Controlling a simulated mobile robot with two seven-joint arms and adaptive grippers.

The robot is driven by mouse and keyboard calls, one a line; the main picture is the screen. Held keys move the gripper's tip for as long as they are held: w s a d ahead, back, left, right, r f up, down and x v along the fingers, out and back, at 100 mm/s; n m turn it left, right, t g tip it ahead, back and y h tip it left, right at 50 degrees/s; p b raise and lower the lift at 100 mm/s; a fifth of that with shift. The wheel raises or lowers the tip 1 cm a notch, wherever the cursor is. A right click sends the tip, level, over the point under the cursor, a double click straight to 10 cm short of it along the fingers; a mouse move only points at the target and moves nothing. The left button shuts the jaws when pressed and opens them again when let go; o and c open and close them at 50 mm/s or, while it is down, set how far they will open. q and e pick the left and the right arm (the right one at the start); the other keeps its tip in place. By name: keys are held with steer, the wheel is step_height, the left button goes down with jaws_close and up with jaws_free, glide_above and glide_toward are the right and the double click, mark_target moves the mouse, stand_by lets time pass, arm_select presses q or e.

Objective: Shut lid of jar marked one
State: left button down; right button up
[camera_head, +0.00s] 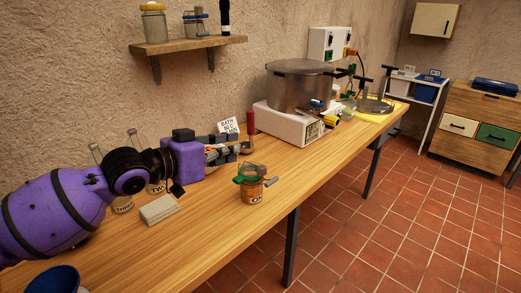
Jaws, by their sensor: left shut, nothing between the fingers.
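My purple left arm comes in from the left. My right gripper is not in view.
Jars marked two (157,187) and three (122,206) stand partly hidden by my left arm. A pale block (159,209) lies left of jar one. A lettered card (229,126) stands behind my gripper. A big pot (299,88) sits farther right. Bare bench lies in front.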

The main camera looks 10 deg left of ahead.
arm_select(q)
glide_above(253, 167)
steer(key=s+d, duration=0.2)
steer(key=s, duration=0.2)
step_height(253, 167, down, 2)
steer(key=shift+a+f, duration=0.1)
steer(key=shift+f, duration=2)
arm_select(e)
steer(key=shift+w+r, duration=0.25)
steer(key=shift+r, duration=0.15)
